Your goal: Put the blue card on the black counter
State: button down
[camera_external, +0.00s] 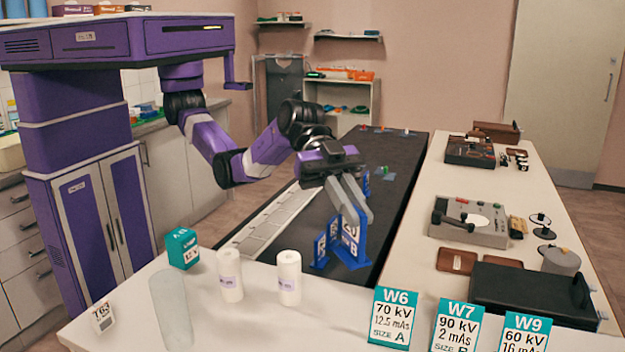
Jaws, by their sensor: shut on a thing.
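The blue card (349,238), with a white face and dark print, stands upright at the near end of the black counter (399,150). My gripper (361,220) reaches down from the left and is shut on the card's upper part, its fingers covering some of it. The card's lower edge is close to the counter surface; whether it touches cannot be told from this view.
Two white rolls (229,275) and a teal box (182,248) are on the near white counter. Teal signs (395,316) stand at front right. Small items lie farther along the black counter; its middle is mostly clear.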

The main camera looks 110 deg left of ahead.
jog(key=shift+r, duration=0.65)
